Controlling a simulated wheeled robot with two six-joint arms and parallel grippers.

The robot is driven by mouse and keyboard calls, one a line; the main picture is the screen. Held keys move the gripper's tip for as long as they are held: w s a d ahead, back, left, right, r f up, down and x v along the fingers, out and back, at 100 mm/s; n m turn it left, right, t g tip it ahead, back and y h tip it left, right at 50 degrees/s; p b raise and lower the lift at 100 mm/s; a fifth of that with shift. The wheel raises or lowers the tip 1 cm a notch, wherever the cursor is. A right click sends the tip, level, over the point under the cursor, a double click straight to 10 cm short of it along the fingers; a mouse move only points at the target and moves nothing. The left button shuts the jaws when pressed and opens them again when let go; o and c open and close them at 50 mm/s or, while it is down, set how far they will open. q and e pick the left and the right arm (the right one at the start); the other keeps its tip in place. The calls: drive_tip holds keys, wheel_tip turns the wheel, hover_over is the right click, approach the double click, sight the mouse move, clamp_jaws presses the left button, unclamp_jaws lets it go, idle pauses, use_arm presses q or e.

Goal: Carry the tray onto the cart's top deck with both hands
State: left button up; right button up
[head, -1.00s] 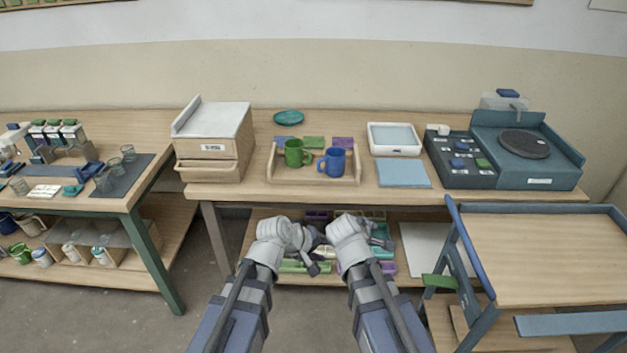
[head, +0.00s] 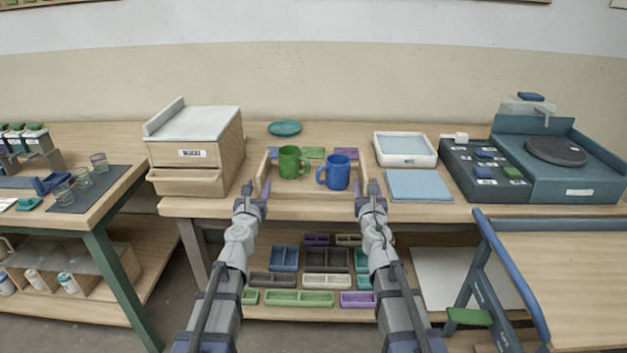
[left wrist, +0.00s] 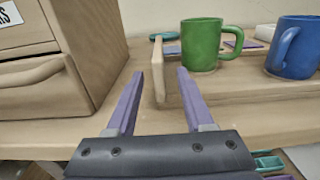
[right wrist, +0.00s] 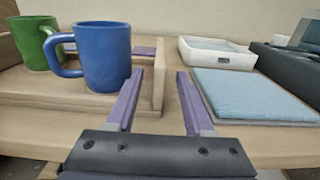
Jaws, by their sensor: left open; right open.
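The wooden tray (head: 310,187) sits on the table with a green mug (head: 290,163) and a blue mug (head: 337,172) standing in it. My left gripper (head: 254,190) is open at the tray's left end; in the left wrist view the tray's end wall (left wrist: 158,72) stands between its fingers (left wrist: 157,95). My right gripper (head: 370,190) is open at the right end; in the right wrist view the tray's end wall (right wrist: 159,78) is close to the left finger, and contact cannot be told. The cart's top deck (head: 572,275) is at the lower right, bare where it shows.
A wooden drawer box (head: 196,155) stands left of the tray. A blue pad (head: 419,185) and a white basin (head: 405,148) are to the right, then a dark wheel unit (head: 590,175). A blue rail (head: 510,270) edges the cart. Small bins fill the shelf below.

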sight(263, 172)
drive_tip(key=shift+w, duration=0.1)
idle(0.3)
use_arm(q)
drive_tip(key=shift+w+d, duration=0.15)
drive_tip(key=shift+w, duration=3.8)
use_arm(e)
drive_tip(key=shift+w+d, duration=0.2)
drive_tip(key=shift+w, duration=3.7)
use_arm(q)
clamp_jaws()
use_arm(e)
clamp_jaws()
drive_tip(key=shift+s+a, duration=0.1)
drive_tip(key=shift+s, duration=0.05)
